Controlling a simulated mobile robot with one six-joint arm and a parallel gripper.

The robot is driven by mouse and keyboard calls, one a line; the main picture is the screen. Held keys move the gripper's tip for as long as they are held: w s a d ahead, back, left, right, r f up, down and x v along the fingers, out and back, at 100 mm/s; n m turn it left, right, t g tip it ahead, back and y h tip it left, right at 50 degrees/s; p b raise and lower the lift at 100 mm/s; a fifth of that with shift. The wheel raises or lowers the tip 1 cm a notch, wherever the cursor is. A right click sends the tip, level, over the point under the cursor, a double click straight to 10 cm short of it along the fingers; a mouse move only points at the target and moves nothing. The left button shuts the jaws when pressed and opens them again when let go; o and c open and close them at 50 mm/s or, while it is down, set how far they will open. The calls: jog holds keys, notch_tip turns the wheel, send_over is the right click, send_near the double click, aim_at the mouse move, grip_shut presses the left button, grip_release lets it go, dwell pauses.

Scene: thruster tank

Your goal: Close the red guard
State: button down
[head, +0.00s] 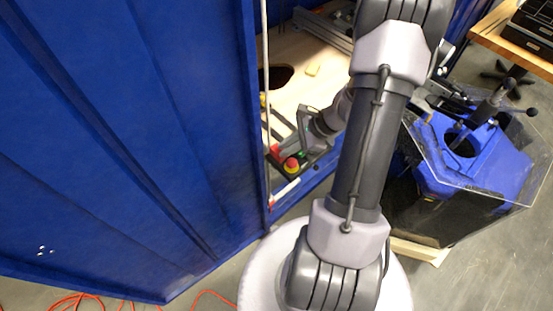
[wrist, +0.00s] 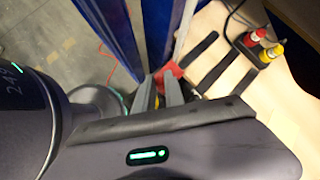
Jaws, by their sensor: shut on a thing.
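The red guard (head: 275,150) is a small red piece beside the edge of the blue panel in the head view. In the wrist view the red guard (wrist: 169,73) shows at the ends of my grey fingers. My gripper (head: 280,146) reaches down to it from the right and is shut on it. The fingers (wrist: 163,88) hide part of the guard in the wrist view, and its exact angle is hard to tell.
A large blue panel (head: 120,140) fills the left. A pale wooden surface (head: 300,60) with a dark hole lies behind it. Red and yellow knobs (wrist: 262,44) show in the wrist view. A blue fixture with a clear plate (head: 475,160) stands at right. Orange cable (head: 80,300) lies below.

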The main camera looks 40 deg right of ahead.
jog(key=shift+s+f, duration=0.15)
jog(key=shift+f, duration=0.2)
jog(key=shift+r, duration=0.2)
jog(key=c, duration=1.5)
grip_release()
jog(key=shift+o, duration=0.3)
jog(key=shift+d+f, duration=0.1)
jog(key=shift+d, duration=0.05)
jog(key=p+v, duration=0.7)
jog(key=v, duration=1)
jog(key=shift+s, duration=0.15)
